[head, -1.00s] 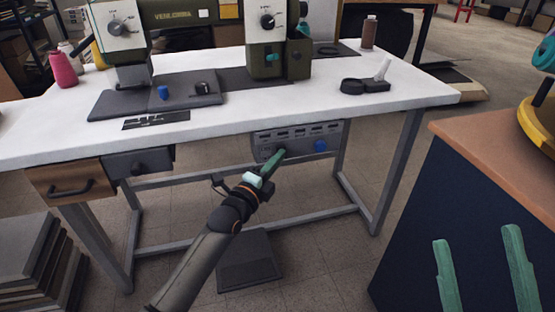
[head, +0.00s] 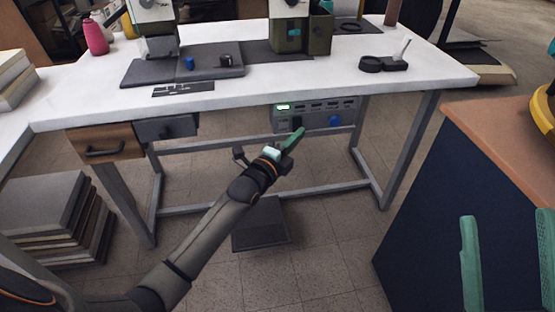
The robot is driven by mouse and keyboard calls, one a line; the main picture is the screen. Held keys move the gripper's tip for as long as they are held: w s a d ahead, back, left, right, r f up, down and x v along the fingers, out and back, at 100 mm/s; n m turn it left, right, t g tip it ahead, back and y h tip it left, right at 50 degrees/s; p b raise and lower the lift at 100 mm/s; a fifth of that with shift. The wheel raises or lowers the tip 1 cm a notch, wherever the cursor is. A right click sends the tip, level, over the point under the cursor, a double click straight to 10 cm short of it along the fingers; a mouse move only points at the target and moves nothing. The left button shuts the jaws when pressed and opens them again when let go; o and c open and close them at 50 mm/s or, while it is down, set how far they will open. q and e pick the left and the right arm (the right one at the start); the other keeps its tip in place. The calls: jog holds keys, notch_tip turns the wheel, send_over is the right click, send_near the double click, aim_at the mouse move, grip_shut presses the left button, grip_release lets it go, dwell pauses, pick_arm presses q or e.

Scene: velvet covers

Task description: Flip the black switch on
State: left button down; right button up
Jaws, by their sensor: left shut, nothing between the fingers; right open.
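A grey control box (head: 351,112) hangs under the front edge of the white table. The black switch (head: 297,122) is on its front face, left of a blue knob (head: 335,121). A green light (head: 283,107) glows at the box's upper left. My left gripper (head: 300,133) has green fingers, shut and empty, just below and in front of the black switch; I cannot tell whether they touch it. My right gripper (head: 506,262) shows as two green fingers spread apart at the lower right, empty, in front of the dark cabinet.
The white table (head: 330,78) carries a sewing machine (head: 300,32) and a black tape-like item (head: 384,64). A pedal (head: 260,225) lies on the floor below. A dark cabinet (head: 430,215) with an orange-brown top stands at right. Stacked slabs (head: 50,215) are at left.

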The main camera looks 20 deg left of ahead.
pick_arm(q)
jog(key=s+a+p, duration=0.2)
jog(key=s+p, duration=0.1)
jog(key=s, duration=0.7)
jog(key=shift+r, duration=0.35)
